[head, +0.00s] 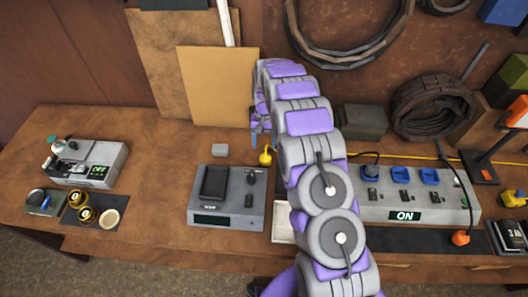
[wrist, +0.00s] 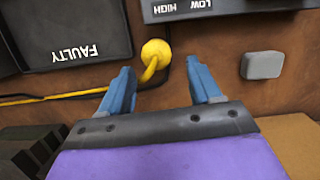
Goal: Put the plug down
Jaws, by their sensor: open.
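The yellow plug (head: 265,156) lies on the wooden bench behind the grey device with the dark screen. In the wrist view the plug (wrist: 156,52) has a rounded yellow head, and its yellow cord runs off to the left along the bench. My gripper (wrist: 159,70) is open, with its blue fingers on either side of the plug's cord and the head just beyond the fingertips. I see no finger touching it. In the head view my gripper (head: 261,137) is just above and behind the plug, partly covered by my arm.
The grey device (head: 227,215) is in front of the plug. A small grey block (head: 220,150) is to its left. A power strip (head: 405,197) reading ON, with blue plugs, is on the right. A tray marked FAULTY (wrist: 75,30) shows in the wrist view. Bare bench lies to the left.

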